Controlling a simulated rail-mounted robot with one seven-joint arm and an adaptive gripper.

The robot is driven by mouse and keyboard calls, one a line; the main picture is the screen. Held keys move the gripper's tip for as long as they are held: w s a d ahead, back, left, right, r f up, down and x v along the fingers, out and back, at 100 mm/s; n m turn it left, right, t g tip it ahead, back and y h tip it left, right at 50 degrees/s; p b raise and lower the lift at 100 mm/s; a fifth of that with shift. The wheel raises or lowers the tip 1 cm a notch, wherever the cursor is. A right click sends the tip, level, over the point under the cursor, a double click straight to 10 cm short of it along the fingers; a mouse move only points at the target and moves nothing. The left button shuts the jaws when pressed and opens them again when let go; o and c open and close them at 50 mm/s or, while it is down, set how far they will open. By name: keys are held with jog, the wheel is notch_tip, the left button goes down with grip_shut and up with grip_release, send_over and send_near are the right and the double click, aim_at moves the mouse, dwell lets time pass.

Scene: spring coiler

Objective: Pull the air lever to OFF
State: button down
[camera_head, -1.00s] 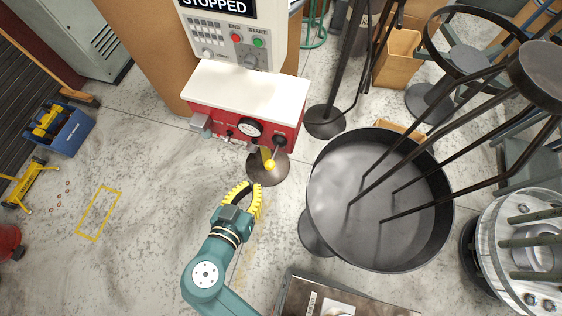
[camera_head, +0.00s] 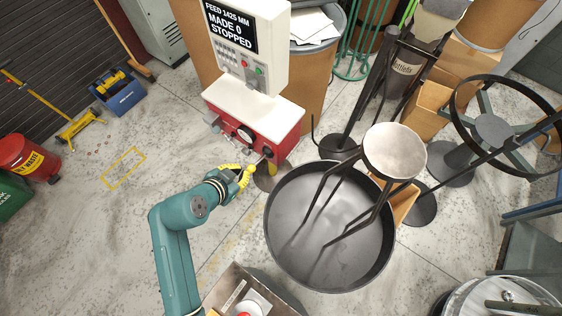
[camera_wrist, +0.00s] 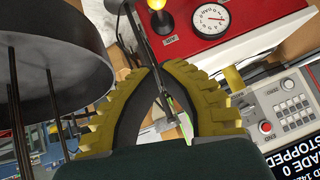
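The air lever (camera_wrist: 158,8) shows at the top edge of the wrist view as a yellow knob on a black mount, on the red panel beside the round gauge (camera_wrist: 210,19). In the head view its black hub (camera_head: 267,151) is on the right of the panel front. The knob is hard to tell from my yellow fingertips there. My gripper (camera_head: 248,172) is just in front of and below the hub. I see nothing held. Any contact with the lever cannot be told.
The red unit with its white top (camera_head: 252,105) stands under a screen reading STOPPED (camera_head: 231,26). A large dark round pan (camera_head: 330,225) is close on the right of my gripper, with a thin stand (camera_head: 338,148) behind. Floor to the left is open.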

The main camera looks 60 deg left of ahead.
jog(key=shift+s, duration=0.1)
jog(key=b, duration=0.9)
send_over(253, 168)
jog(key=d, duration=0.2)
notch_tip(253, 168, down, 8)
jog(key=f+b, duration=0.1)
jog(key=a+f+b, duration=0.1)
jog(key=b, duration=0.1)
jog(key=shift+s+a+f+b, duration=0.1)
jog(key=shift+f+b, duration=0.45)
